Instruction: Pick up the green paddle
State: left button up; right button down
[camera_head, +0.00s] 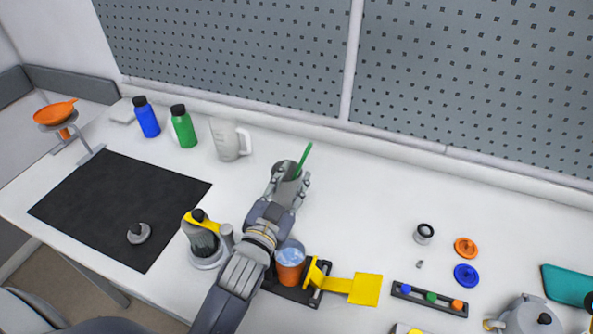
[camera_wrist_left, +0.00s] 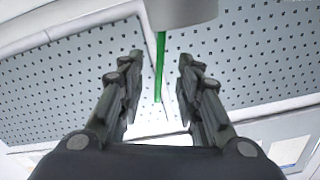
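The green paddle (camera_head: 304,158) shows as a thin green shaft leaning up out of a grey cup (camera_head: 281,166) on the white table. Its lower end is hidden in the cup. My left gripper (camera_head: 291,174) is at the near side of the cup and covers part of it. In the left wrist view the shaft (camera_wrist_left: 160,65) shows in the gap between the fingers of my left gripper (camera_wrist_left: 160,60). The fingers are spread apart, with clear space on both sides of the shaft. The cup (camera_wrist_left: 182,10) shows at the top there. My right gripper is not in view.
A white pitcher (camera_head: 227,140), a green bottle (camera_head: 183,128) and a blue bottle (camera_head: 146,118) stand at the back left. An orange cup (camera_head: 290,268) and a yellow-and-black device (camera_head: 203,240) stand close to my left arm.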

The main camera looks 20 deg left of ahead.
aim_at(299, 167)
pick_arm(q)
jog(key=shift+w, duration=0.65)
jog(key=w+p, duration=0.2)
jog(key=w, duration=0.2)
jog(key=shift+d+r, duration=0.1)
jog(key=shift+d, duration=0.05)
jog(key=shift+w, duration=0.55)
jog(key=shift+s, duration=0.1)
jog(key=shift+c, duration=1)
grip_shut()
